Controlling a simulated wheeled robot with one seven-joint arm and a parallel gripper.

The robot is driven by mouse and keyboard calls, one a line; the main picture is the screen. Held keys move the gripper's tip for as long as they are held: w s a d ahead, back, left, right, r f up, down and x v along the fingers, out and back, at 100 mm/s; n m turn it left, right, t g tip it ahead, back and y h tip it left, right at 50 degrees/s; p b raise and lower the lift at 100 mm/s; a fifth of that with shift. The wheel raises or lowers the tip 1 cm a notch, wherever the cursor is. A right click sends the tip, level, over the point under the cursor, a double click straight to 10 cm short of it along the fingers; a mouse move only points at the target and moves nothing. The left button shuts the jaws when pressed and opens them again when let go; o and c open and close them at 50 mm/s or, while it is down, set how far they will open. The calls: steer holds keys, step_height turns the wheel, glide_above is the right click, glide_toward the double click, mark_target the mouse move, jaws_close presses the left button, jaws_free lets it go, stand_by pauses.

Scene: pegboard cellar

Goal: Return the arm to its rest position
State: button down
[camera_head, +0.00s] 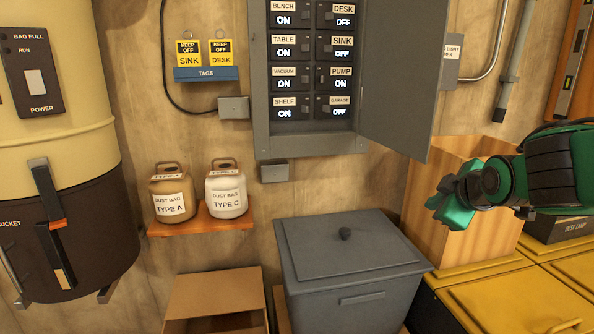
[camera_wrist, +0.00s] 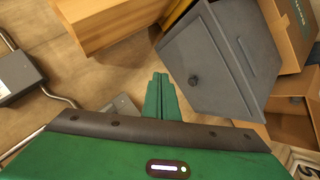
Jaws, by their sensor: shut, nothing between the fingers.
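My green gripper (camera_head: 449,204) reaches in from the right in the head view, in front of a tall wooden box. In the wrist view, the gripper (camera_wrist: 160,78) has its two fingers together, with nothing between them. The arm is bent and its dark wrist joint shows behind the gripper. The gripper is apart from the grey bin and the open door of the breaker panel.
The grey lidded bin (camera_head: 352,262) stands left of my gripper. The open breaker panel door (camera_head: 400,75) juts out above it. The wooden box (camera_head: 428,180) and yellow-lidded boxes (camera_head: 500,300) are close by. Dust bags (camera_head: 226,190) stand on a small shelf.

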steer(key=s+d+f+m+g+h, duration=0.1)
steer(key=s+d+f+m+g, duration=0.25)
steer(key=s+d, duration=0.2)
steer(key=s+d+f+m+g, duration=0.2)
steer(key=s+d+f+m, duration=0.25)
steer(key=s, duration=0.25)
steer(key=s+f+m+g+y, duration=0.1)
steer(key=s+m, duration=0.3)
steer(key=s, duration=0.5)
steer(key=s+f+m+g, duration=0.4)
steer(key=s+m, duration=0.1)
steer(key=s, duration=0.4)
steer(key=shift+s+y, duration=0.3)
steer(key=shift+y, duration=0.1)
steer(key=shift+a+g, duration=0.15)
steer(key=shift+g, duration=0.2)
